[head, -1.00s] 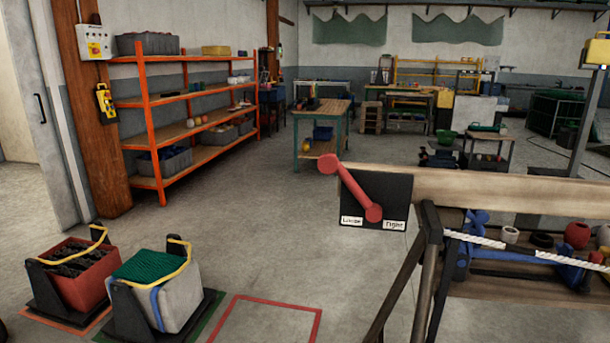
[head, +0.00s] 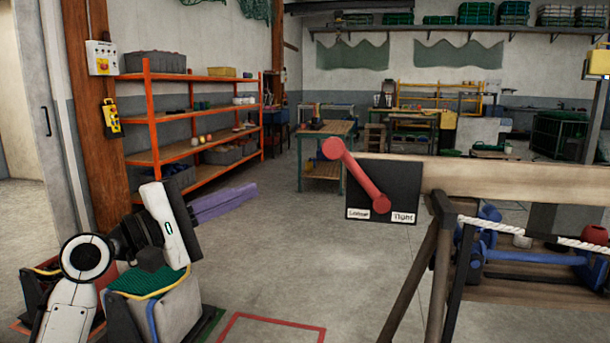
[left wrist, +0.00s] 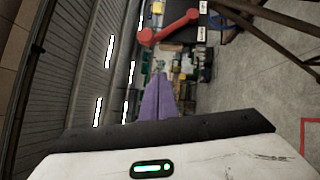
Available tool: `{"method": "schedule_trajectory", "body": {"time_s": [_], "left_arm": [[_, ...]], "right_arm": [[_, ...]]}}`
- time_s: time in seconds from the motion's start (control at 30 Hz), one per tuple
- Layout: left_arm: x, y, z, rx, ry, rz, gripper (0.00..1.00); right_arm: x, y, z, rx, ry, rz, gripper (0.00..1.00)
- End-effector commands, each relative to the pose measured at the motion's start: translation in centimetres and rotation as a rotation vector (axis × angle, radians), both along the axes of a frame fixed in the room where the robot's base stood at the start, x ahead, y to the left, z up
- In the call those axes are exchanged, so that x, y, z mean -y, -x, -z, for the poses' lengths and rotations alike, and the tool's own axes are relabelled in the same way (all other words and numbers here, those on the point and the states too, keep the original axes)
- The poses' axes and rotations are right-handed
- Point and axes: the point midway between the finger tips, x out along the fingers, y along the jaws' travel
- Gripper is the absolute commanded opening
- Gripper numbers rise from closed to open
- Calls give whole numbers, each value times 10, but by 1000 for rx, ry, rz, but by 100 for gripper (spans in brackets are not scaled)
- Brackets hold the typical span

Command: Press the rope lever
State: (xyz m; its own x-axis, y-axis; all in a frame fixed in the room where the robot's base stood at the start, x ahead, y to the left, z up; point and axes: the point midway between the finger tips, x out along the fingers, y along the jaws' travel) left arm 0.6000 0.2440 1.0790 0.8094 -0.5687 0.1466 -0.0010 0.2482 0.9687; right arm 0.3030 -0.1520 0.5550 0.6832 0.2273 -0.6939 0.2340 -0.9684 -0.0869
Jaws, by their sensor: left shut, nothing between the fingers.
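The red rope lever (head: 357,174) is mounted on a black plate (head: 407,185) at the end of a wooden beam. It tilts up to the left, with its round knob at the upper left, above the "Loose" label; the "Tight" label is at the lower right. My left gripper (head: 250,190) has purple fingers, shut and empty, pointing right toward the lever but apart from it. In the left wrist view the shut fingers (left wrist: 160,85) show below the red lever (left wrist: 170,27). My right gripper is not in view.
A wooden frame (head: 440,235) with a white rope (head: 530,231) and blue fittings stands at the right. Two bins, one with green netting (head: 140,281), stand at lower left, partly behind my left arm. An orange shelf (head: 200,145) is farther back. Floor between is clear.

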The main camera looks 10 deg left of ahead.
Motion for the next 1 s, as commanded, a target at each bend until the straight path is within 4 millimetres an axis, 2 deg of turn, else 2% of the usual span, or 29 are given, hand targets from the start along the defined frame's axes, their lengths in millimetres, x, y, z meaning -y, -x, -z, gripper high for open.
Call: {"method": "schedule_trajectory", "body": {"time_s": [0.03, 0.13, 0.57, 0.73, 1.0], "left_arm": [[-1, 3, -10, 7, 22, 14, 0], [-1, 6, -20, 9, 46, 30, 0], [3, 1, -23, 9, 50, 32, 0], [18, -19, -28, 9, 50, 33, 0], [53, -66, -38, 9, 50, 33, 0]], "right_arm": [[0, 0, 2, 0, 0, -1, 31], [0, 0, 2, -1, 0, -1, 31], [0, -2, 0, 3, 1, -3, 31], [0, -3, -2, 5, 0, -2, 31], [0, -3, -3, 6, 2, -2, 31]]}}
